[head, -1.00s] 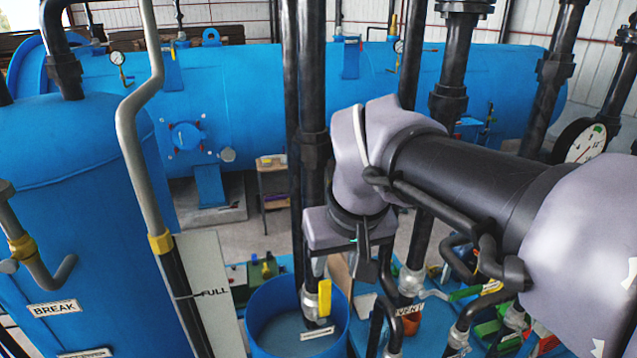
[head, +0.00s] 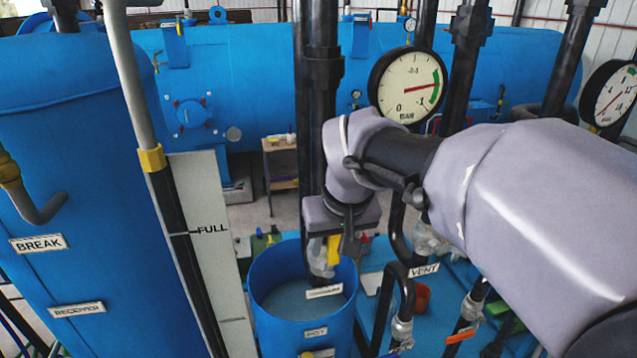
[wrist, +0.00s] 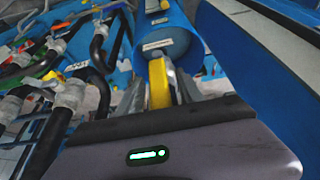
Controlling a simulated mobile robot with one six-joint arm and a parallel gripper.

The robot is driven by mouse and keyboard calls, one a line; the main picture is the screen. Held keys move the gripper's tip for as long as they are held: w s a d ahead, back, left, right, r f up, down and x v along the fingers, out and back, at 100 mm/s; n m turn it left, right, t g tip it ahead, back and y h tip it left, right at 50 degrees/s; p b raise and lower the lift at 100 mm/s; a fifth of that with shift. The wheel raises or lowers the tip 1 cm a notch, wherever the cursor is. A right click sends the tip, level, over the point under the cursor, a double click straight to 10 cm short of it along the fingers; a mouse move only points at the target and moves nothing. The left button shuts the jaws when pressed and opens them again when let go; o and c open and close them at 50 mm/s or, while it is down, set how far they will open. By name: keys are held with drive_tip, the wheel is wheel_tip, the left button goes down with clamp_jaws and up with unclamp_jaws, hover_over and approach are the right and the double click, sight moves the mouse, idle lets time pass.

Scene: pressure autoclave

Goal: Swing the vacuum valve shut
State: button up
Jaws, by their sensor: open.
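The vacuum valve's yellow lever (head: 334,248) hangs roughly upright beside its metal valve body (head: 318,256), at the lower end of a black pipe above the blue pot. My gripper (head: 337,238) is over the lever and hides its upper part. In the wrist view the yellow lever (wrist: 159,85) stands between the two grey fingers of my open gripper (wrist: 163,92). I cannot tell whether either finger touches it. A small white label (head: 324,291) sits just below the valve; its text is too blurred to read surely.
The open blue pot (head: 262,300) is under the valve. Black pipes with a VENT label (head: 423,270) stand close on the right. The blue receiver tank (head: 95,170) and a white FULL board (head: 205,220) are on the left. A vacuum gauge (head: 408,86) is behind my arm.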

clamp_jaws()
idle(1.3)
